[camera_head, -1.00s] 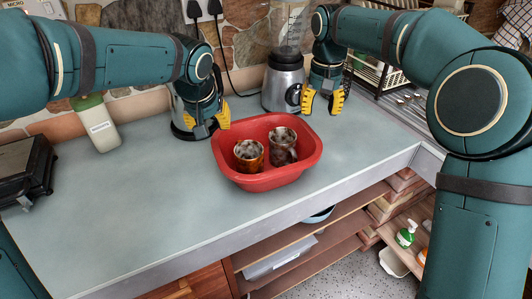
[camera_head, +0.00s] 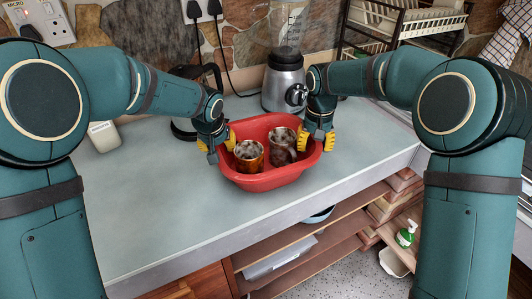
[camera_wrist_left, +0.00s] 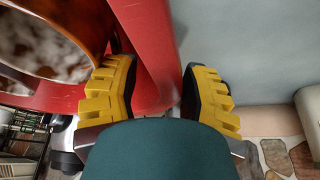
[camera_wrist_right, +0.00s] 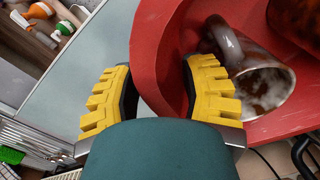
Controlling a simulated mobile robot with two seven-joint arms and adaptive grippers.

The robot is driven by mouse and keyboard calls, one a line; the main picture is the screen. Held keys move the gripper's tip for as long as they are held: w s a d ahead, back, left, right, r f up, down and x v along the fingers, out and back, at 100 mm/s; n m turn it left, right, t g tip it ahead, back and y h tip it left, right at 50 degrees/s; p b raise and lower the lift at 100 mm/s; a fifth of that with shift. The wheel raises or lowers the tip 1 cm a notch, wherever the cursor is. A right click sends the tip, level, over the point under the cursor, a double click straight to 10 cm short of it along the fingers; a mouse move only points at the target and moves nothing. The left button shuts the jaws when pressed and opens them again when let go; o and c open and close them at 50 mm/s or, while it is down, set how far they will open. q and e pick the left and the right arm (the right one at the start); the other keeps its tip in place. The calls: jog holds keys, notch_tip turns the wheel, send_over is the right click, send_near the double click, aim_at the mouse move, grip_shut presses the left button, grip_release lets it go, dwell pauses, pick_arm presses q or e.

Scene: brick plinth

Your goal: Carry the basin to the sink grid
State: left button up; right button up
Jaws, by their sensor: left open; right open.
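The red basin (camera_head: 268,181) stands on the grey counter with two brown mugs inside, a left mug (camera_head: 249,157) and a right mug (camera_head: 283,147). My left gripper (camera_head: 217,142) is at the basin's left rim. In the left wrist view its open yellow fingers (camera_wrist_left: 158,92) straddle the red wall (camera_wrist_left: 150,50), one on each side. My right gripper (camera_head: 318,142) is at the right rim. In the right wrist view its open fingers (camera_wrist_right: 158,92) have the rim (camera_wrist_right: 150,50) between them. The right mug (camera_wrist_right: 255,75) is close to its inner finger.
A blender (camera_head: 284,82) stands on the counter behind the basin. A white bottle (camera_head: 104,136) stands at the back left. The counter (camera_head: 170,210) in front and left is clear. Open shelves with a soap bottle (camera_head: 406,234) lie below right.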

pick_arm(q)
grip_shut()
pick_arm(e)
grip_shut()
pick_arm(q)
jog(key=shift+r, duration=0.25)
pick_arm(e)
jog(key=shift+a+r, duration=0.1)
jog(key=shift+r, duration=0.15)
